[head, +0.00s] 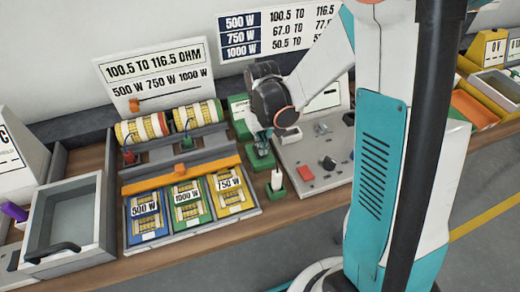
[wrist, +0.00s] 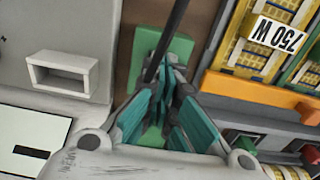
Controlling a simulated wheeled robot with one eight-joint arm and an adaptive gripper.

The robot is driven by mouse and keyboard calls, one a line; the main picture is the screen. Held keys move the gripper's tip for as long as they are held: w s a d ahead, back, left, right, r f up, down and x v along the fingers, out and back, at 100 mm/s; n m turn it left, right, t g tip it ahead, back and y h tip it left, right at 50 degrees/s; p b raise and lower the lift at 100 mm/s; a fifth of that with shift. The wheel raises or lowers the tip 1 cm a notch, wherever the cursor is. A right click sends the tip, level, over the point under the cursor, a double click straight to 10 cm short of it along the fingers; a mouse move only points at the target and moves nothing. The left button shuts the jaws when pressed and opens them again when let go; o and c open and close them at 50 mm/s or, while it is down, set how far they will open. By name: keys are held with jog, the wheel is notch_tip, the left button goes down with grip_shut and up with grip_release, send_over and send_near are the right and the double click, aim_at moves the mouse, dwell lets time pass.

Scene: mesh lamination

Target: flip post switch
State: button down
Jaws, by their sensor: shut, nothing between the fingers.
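My gripper (head: 262,143) is in the middle of the head view, pointing down over a green block (head: 261,158) on the bench. In the wrist view its teal fingers (wrist: 171,78) come together at the tips and hold nothing. A white upright post (head: 276,180) stands in a small green base (head: 276,191), in front of and a little right of the gripper. In the wrist view a green base (wrist: 148,45) lies beyond the fingertips, and a thin dark rod (wrist: 176,25) crosses it. I cannot tell whether the fingers touch the rod. No switch is clearly identifiable.
A grey panel (head: 290,152) with a red button (head: 305,173) and dark knobs lies to the right. A rack with 500, 1000 and 750 W packs (head: 187,197) lies to the left, behind it an orange bar (head: 180,175). A grey tray (head: 68,230) stands far left.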

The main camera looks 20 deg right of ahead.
jog(key=shift+f+b, duration=0.8)
jog(key=shift+f, duration=0.2)
dwell(0.4)
jog(key=shift+r, duration=0.2)
jog(key=shift+r+p, duration=2.35)
jog(key=shift+r, duration=1)
jog(key=shift+r, duration=0.2)
jog(key=s+r+t+b, duration=0.3)
jog(key=s+r+t, duration=0.4)
jog(key=s+r, duration=0.6)
jog(key=shift+s+r, duration=0.4)
jog(key=shift+s, duration=0.6)
jog(key=shift+a, duration=0.1)
